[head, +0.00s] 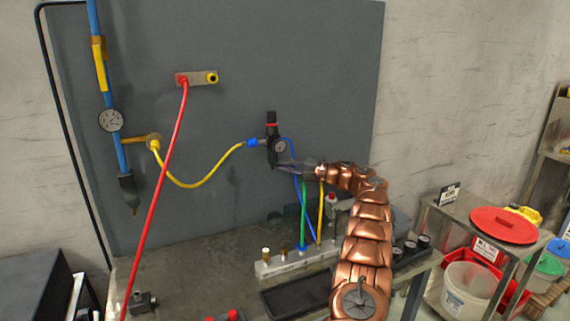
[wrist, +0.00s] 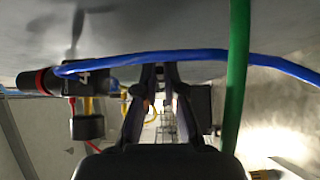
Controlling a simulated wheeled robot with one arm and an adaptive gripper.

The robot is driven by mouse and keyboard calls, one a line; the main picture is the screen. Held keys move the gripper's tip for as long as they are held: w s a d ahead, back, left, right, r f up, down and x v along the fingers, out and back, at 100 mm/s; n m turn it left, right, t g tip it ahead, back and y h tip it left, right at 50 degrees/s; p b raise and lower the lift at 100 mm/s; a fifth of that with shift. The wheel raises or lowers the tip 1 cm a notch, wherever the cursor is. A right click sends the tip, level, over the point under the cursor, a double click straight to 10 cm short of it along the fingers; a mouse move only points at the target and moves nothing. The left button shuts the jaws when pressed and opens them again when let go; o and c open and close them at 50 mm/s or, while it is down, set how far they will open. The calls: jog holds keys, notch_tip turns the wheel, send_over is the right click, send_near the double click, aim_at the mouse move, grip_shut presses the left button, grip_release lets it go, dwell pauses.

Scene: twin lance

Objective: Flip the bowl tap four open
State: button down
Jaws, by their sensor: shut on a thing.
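The black regulator unit with a red ring (head: 272,130) is mounted on the grey panel in the head view. My gripper (head: 284,166) reaches in from the right at the lower end of this unit. In the wrist view my gripper (wrist: 159,70) has its fingertips close together, shut at the bowl end of the unit. Bowl tap four is mostly hidden between the fingertips, so its handle position cannot be told.
A blue hose (wrist: 200,57) crosses right by my fingertips, and a green hose (wrist: 237,80) hangs close to the right. A yellow hose (head: 200,184) joins the unit from the left. A white manifold (head: 285,265) stands on the bench below.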

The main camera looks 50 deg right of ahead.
jog(key=shift+r, duration=0.3)
jog(key=c, duration=1.6)
grip_release()
jog(key=shift+o, duration=0.2)
jog(key=shift+f, duration=0.15)
jog(key=shift+s, duration=0.1)
jog(key=v, duration=1.2)
